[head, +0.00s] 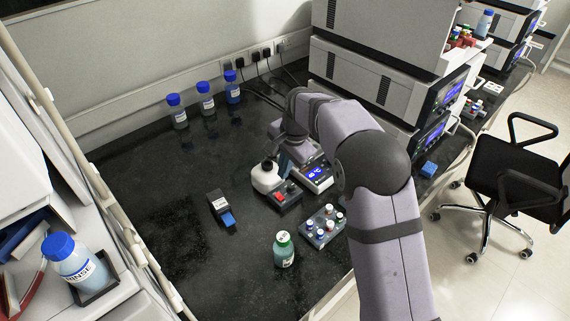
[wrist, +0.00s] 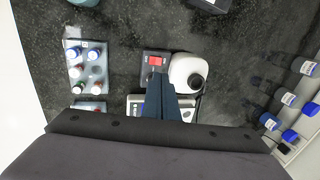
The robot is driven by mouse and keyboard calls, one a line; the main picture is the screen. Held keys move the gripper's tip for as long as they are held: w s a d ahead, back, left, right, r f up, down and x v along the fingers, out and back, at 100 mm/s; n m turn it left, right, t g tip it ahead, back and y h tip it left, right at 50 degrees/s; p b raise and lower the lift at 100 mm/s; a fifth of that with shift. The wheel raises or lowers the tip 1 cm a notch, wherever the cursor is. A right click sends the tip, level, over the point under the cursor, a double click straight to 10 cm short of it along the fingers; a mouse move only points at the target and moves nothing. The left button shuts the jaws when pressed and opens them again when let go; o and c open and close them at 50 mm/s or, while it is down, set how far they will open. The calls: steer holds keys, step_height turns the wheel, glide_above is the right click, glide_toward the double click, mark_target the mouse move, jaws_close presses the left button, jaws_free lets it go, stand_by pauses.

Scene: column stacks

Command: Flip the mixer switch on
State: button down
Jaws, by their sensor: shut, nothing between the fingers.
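The mixer (head: 265,178) is a white rounded body with a dark cup on top, on a dark grey base; it also shows in the wrist view (wrist: 185,66). Its red switch (head: 280,196) sits on the base beside the white body, and shows in the wrist view (wrist: 155,61). My gripper (wrist: 159,77) is shut and empty, with its blue-grey fingertips close to the switch's lower edge in the wrist view. In the head view my gripper (head: 284,168) is behind the mixer, partly hidden by my arm. I cannot tell whether the fingertips touch the mixer.
A device with a lit blue display (head: 316,174) stands right beside the mixer. Blue-capped bottles (head: 205,101) stand at the back.

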mark_target(278, 193)
steer(key=p+x, duration=0.2)
steer(key=x, duration=0.8)
